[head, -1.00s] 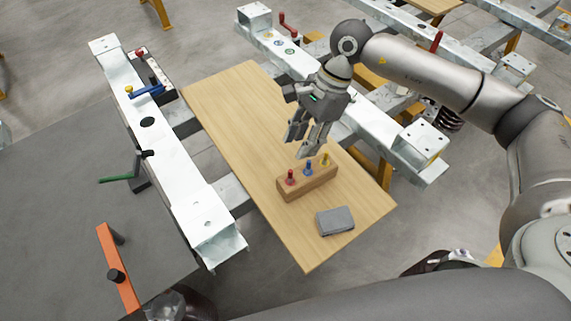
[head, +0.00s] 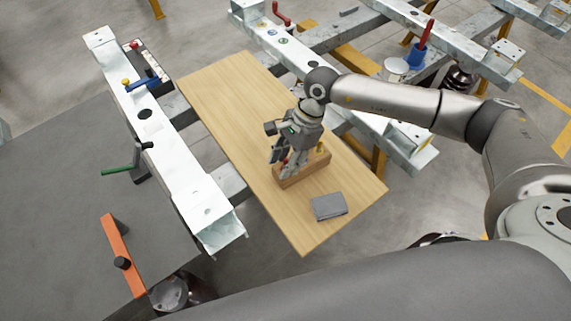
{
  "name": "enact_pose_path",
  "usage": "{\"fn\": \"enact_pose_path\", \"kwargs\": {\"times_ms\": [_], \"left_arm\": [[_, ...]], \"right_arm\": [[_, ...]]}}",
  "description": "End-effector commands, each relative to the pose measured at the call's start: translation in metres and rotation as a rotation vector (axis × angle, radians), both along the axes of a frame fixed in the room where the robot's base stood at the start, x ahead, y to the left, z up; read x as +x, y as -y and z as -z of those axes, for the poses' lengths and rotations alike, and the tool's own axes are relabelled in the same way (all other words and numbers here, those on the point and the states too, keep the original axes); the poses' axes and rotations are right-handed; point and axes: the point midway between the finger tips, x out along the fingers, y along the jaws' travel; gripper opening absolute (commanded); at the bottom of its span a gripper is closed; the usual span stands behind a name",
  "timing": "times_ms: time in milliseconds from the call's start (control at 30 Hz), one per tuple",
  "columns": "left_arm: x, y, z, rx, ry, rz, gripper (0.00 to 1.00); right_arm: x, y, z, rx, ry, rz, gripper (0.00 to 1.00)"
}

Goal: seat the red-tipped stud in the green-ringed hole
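The wooden block (head: 309,181) stands on the plywood board and holds the studs upright. The red-tipped stud (head: 284,161) shows only in part, between the fingers of my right gripper (head: 285,168). The gripper points down over the block's left end; its fingers look spread around this stud, and I cannot tell whether they touch it. The yellow stud (head: 320,148) stands at the block's right end. The blue stud is hidden behind the gripper. The far beam (head: 294,57) has small ringed holes; one looks green-ringed (head: 283,40). My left gripper is not in view.
A grey box (head: 328,206) lies on the plywood board (head: 225,98) near the block. An orange bar (head: 122,255) lies left. The board's far left part is clear.

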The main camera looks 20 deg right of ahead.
Motion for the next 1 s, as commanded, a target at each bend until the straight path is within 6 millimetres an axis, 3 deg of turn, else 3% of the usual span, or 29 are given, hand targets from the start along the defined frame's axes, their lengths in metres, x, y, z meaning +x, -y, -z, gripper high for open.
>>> {"fn": "enact_pose_path", "kwargs": {"times_ms": [67,333,767,1000], "left_arm": [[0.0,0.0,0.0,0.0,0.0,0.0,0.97],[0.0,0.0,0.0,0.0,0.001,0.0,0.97],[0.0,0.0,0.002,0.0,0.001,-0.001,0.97],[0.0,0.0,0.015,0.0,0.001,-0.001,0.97]], "right_arm": [[0.0,0.0,0.0,0.0,0.0,0.0,0.34],[0.0,0.0,0.0,0.0,0.0,0.0,0.0],[0.0,0.0,-0.003,0.0,0.001,0.0,0.0],[0.001,0.0,-0.026,0.001,0.004,0.0,0.0]]}}
